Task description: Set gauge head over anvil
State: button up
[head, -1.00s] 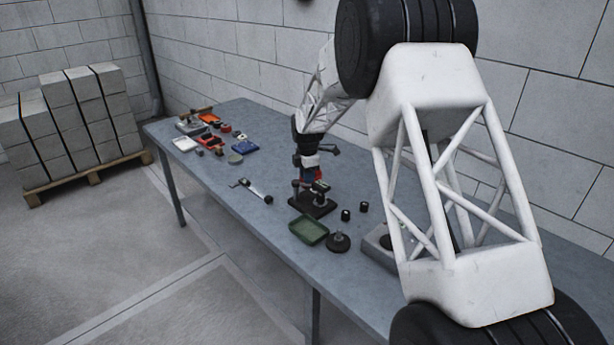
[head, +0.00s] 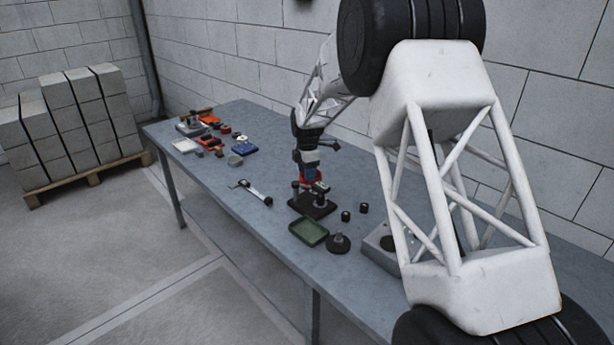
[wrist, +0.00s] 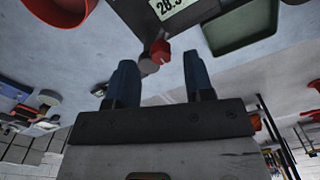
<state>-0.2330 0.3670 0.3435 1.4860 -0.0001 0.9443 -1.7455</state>
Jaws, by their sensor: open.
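The gauge stand has a black base (head: 312,207) on the bench, with a dark gauge head (head: 320,187) over it. In the wrist view a gauge head with a digital display (wrist: 172,7) shows at the top edge, partly cut off. A red knob (wrist: 160,52) and a grey round part show beside it. My gripper (head: 306,178) is above the stand in the head view. Its two blue fingers (wrist: 159,72) are apart in the wrist view, with the red knob beyond the gap. I cannot tell whether a finger touches the gauge. The anvil is not clearly distinguishable.
A green tray (head: 309,232), a dark round weighted part (head: 338,243) and small black cylinders (head: 346,216) lie near the stand. A metal tool (head: 253,193) lies to the left. Several small items, including a blue one (head: 244,149), sit toward the far end.

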jog(key=shift+r, duration=2.8)
jog(key=shift+s+d+r, duration=0.25)
jog(key=shift+s+r, duration=0.05)
jog(key=shift+r, duration=0.05)
jog(key=s+d+r+m, duration=0.4)
jog(key=s+d+r, duration=0.1)
jog(key=s, duration=0.4)
jog(key=s+d+r+m+t, duration=0.1)
jog(key=s+d+r+m, duration=0.35)
jog(key=s, duration=0.55)
jog(key=s+d+r+m, duration=0.35)
jog(key=s+r, duration=0.25)
jog(key=s, duration=0.3)
jog(key=s+d+f+m, duration=0.1)
jog(key=s+d+m, duration=0.1)
jog(key=s, duration=0.8)
jog(key=s+d+f+m+t, duration=0.1)
jog(key=s+d+m, duration=0.2)
jog(key=s, duration=0.7)
jog(key=s+d+f+m, duration=0.2)
jog(key=s+m, duration=0.3)
jog(key=s, duration=0.5)
jog(key=shift+s+d+m+t, duration=0.3)
jog(key=shift+s+d+m, duration=0.1)
jog(key=shift+d, duration=0.1)
